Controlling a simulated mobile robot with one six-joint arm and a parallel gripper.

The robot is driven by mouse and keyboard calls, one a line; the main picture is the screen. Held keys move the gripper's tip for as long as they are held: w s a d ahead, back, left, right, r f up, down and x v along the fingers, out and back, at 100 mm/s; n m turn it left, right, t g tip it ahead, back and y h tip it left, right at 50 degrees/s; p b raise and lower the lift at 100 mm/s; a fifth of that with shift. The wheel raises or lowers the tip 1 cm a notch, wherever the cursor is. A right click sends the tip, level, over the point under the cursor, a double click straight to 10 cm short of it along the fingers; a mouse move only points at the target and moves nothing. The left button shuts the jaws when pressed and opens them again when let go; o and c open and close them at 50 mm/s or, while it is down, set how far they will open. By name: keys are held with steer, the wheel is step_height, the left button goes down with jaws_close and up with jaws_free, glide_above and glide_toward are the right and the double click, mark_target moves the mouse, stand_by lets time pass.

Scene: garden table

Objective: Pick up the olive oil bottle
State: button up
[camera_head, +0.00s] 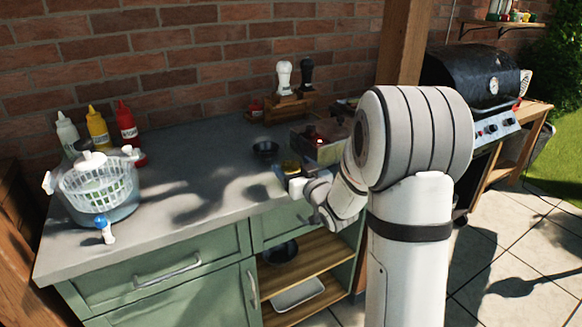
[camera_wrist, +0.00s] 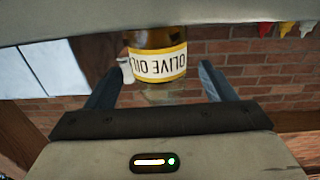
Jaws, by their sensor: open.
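The olive oil bottle (camera_wrist: 157,65) shows in the wrist view, with dark glass and a white label edged in yellow. The view is upside down, so its label reads inverted; the bottle seems to stand upright on the counter. My gripper (camera_wrist: 160,84) is open, one finger to each side of the bottle in the picture, with gaps between. I cannot tell how deep the bottle sits between the fingers. In the head view, my gripper (camera_head: 283,178) is at the counter's front edge, beside a small yellowish part of the bottle (camera_head: 291,166); my arm hides much of this area.
A dark bowl (camera_head: 265,149) and a crate (camera_head: 322,146) stand close by on the grey counter (camera_head: 200,170). A wooden holder (camera_head: 289,107) with two grinders is behind. A salad spinner (camera_head: 97,187) and sauce bottles (camera_head: 98,127) are at left. The counter's middle is clear.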

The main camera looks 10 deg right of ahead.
mark_target(288, 160)
steer(key=x, duration=0.4)
steer(key=shift+c, duration=0.6)
steer(key=c, duration=1.1)
steer(key=shift+r, duration=0.1)
steer(key=shift+r, duration=0.1)
